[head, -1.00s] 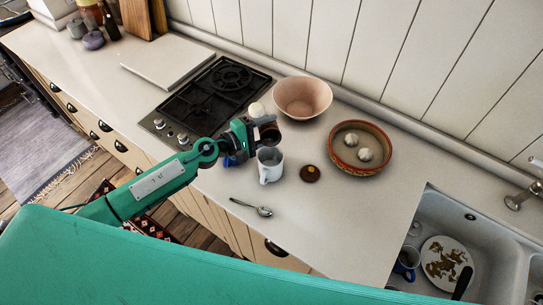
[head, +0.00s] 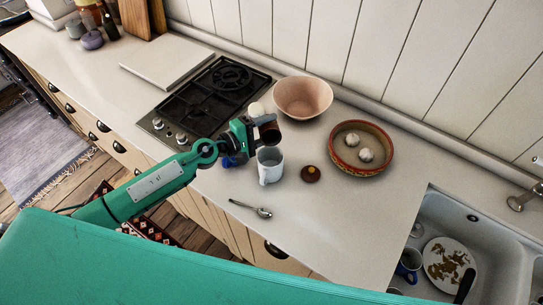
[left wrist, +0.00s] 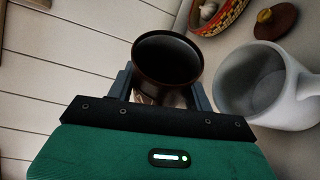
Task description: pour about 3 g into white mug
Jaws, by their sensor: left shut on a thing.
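The white mug (head: 270,171) stands upright on the counter, just in front of my left gripper. It also shows at the right in the left wrist view (left wrist: 288,100). My left gripper (head: 262,128) is shut on a dark brown jar (head: 271,133) and holds it above the counter, close behind the mug's rim. In the left wrist view the jar (left wrist: 165,62) is open at the top, and its inside is too dark to show any contents. No stream is visible between jar and mug. A brown lid with a yellowish knob (head: 311,174) lies right of the mug. My right gripper is not in view.
A pink bowl (head: 302,98) stands behind the jar. A patterned bowl (head: 361,148) with pale bulbs stands to the right. A spoon (head: 251,209) lies in front of the mug. The hob (head: 207,98) is left, the sink (head: 430,215) right. A blue item (head: 228,161) is partly hidden by my arm.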

